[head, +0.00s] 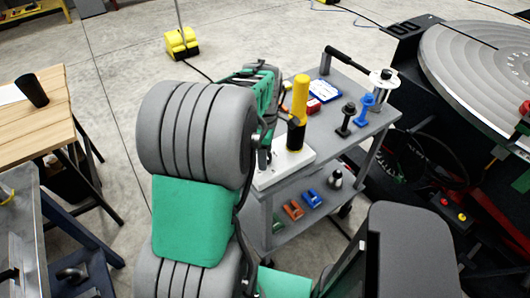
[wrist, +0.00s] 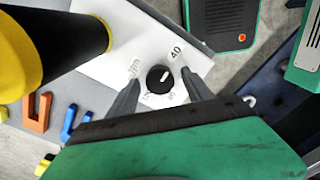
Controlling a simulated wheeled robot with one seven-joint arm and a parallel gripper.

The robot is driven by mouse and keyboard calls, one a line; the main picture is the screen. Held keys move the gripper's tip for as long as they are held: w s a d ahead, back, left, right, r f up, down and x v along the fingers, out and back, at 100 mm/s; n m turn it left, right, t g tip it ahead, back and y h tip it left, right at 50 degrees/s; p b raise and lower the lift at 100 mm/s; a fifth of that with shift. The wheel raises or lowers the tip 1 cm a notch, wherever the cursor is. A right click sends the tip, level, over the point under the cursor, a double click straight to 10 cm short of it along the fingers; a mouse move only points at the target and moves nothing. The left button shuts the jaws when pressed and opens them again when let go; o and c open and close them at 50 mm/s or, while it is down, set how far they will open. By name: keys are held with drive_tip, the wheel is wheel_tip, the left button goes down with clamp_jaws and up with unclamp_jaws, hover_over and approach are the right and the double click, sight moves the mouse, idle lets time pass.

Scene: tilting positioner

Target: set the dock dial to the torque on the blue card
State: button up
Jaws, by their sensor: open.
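The dock (wrist: 105,72) is a white block on the grey cart. It also shows in the head view (head: 285,166), with a yellow and black tool (head: 298,110) standing upright in it. The black dial (wrist: 160,78) has a white pointer aimed up and right, roughly toward the printed 40. Other marks around the dial are too blurred to read surely. My gripper (wrist: 160,84) is open, one finger on each side of the dial; I cannot tell if they touch it. A blue and white card (head: 325,90) lies on the cart top, its writing too small to read.
A red item (head: 313,106), a black bolt-like piece (head: 345,120) and a blue one (head: 363,110) stand on the cart. Coloured blocks (head: 293,209) lie on the lower shelf. A large round table (head: 480,65) is at right.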

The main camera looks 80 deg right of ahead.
drive_tip(key=shift+c, duration=0.2)
clamp_jaws()
idle(0.3)
